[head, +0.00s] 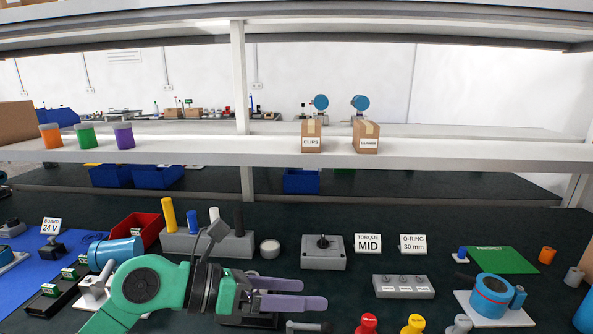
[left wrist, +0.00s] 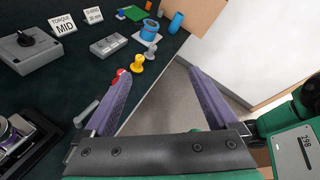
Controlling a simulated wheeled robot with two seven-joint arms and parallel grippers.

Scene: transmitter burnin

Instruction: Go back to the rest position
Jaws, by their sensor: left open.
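My left gripper (head: 291,294) is in the lower middle of the head view, above the dark bench, with its purple fingers pointing right. In the left wrist view the same gripper (left wrist: 163,90) has its two fingers spread wide apart, with nothing between them but the floor and bench edge beyond. My right gripper is not in the head view. No object is held by the left gripper.
The dark bench (head: 250,205) holds a torque box (head: 323,252), a three-button grey box (head: 403,287), a blue transmitter (head: 492,296), and red (head: 367,323) and yellow (head: 413,325) knobs near the left gripper. A white shelf (head: 220,151) spans above.

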